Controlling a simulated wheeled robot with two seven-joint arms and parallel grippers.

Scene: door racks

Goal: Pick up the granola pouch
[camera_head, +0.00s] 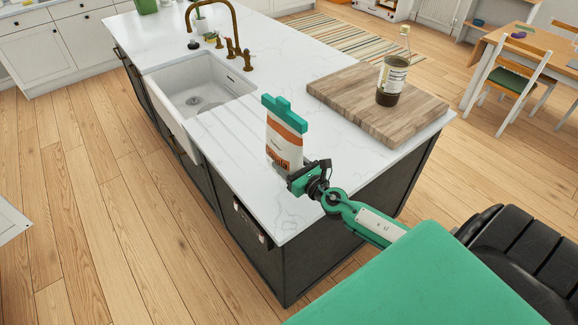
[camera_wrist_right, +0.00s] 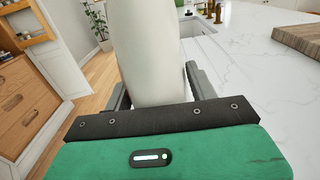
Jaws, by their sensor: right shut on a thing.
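The granola pouch (camera_head: 285,140) is white and orange with a teal clip along its top. It stands upright at the near end of the white island counter. My right gripper (camera_head: 299,171) is at the pouch's lower right side, shut on it. In the right wrist view the pale pouch (camera_wrist_right: 147,50) rises between the two dark fingers (camera_wrist_right: 158,88). The fingertips are mostly hidden by the pouch. I cannot tell whether its base touches the counter. My left gripper is not in view.
A wooden board (camera_head: 345,97) with a dark bottle (camera_head: 392,80) on it lies to the right of the pouch. A white sink (camera_head: 200,88) with a brass faucet (camera_head: 234,45) is at the left. The counter (camera_head: 225,130) between the sink and pouch is clear.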

